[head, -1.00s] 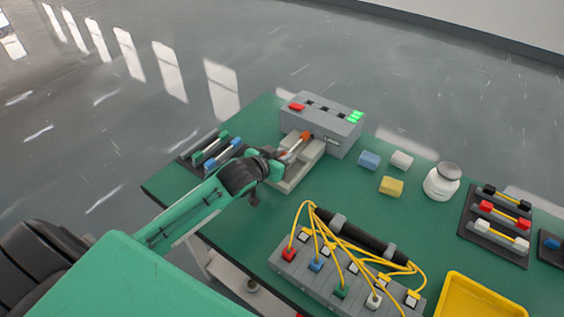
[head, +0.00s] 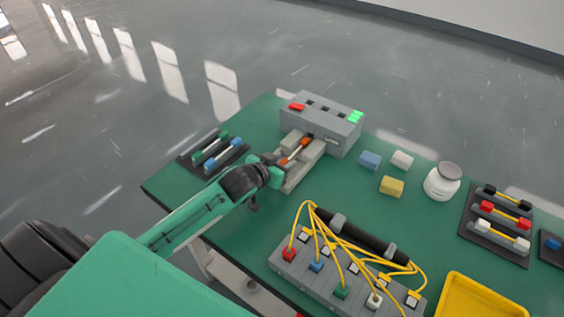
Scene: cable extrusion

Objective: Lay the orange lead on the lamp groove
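The orange lead (head: 295,150), with orange ends and a pale middle, lies along the channel between the raised pale blocks of a grey fixture (head: 310,165). The fixture stands in front of a grey box (head: 335,125) with a red button and green lights. My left gripper (head: 276,160) is at the lead's near end, close to or touching it. Its fingertips are small and partly hidden, so I cannot tell whether they still grip the lead. How deep the lead sits in the groove is unclear. My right gripper is not in view.
A dark rack (head: 185,157) with green and blue leads stands left of my arm. Blue (head: 370,160), white (head: 402,160) and yellow (head: 391,186) blocks and a white jar (head: 442,182) are to the right. A yellow-cabled panel (head: 320,278) and yellow tray (head: 470,300) are nearer.

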